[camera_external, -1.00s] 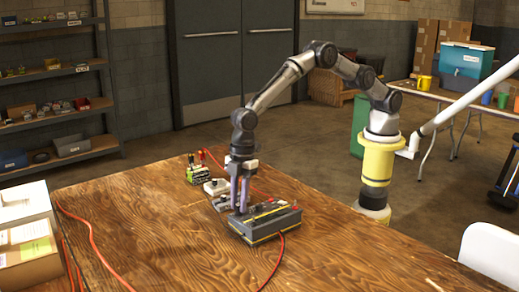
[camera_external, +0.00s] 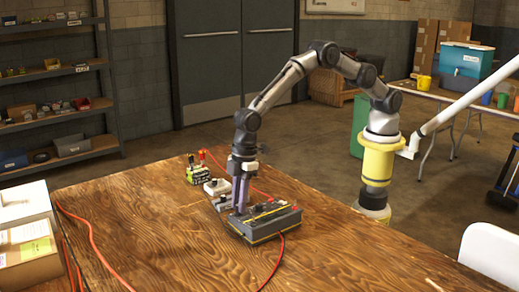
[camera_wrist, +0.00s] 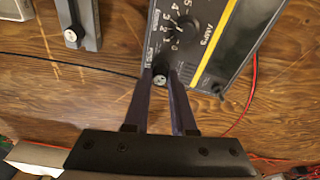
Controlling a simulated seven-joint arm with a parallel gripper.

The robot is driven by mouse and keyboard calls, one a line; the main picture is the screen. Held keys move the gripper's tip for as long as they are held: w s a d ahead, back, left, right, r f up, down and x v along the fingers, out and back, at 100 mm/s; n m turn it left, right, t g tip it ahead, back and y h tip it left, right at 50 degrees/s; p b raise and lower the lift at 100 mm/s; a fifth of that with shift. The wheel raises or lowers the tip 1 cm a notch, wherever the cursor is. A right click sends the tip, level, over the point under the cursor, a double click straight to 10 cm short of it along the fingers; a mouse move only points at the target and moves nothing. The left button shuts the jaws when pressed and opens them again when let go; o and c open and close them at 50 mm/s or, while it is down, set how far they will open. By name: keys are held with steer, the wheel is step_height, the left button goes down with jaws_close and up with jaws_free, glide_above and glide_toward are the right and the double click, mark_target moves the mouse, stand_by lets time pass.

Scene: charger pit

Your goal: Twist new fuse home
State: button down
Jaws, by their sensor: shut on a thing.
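The charger (camera_external: 268,222) is a dark grey box with yellow trim on the wooden table; it fills the top right of the wrist view (camera_wrist: 215,45), with a numbered dial and the word AMPS. My gripper (camera_external: 238,211) points down at the charger's left end. In the wrist view my gripper's fingertips (camera_wrist: 161,76) close on a small round silver-topped fuse (camera_wrist: 160,82) at the charger's edge beside the dial. The fingers hide most of the fuse, so I cannot tell how deep it sits.
A grey block with a silver round piece (camera_wrist: 73,36) lies left of the charger in the wrist view. A battery (camera_external: 200,174) with red clips stands behind. Red cables (camera_external: 92,238) cross the table. White-topped boxes (camera_external: 25,245) stand at the left. The front table is mostly clear.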

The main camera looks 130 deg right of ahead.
steer(key=shift+m, duration=0.4)
steer(key=c, duration=0.7)
jaws_free()
steer(key=shift+o, duration=0.2)
steer(key=shift+r, duration=0.1)
steer(key=shift+r, duration=2.95)
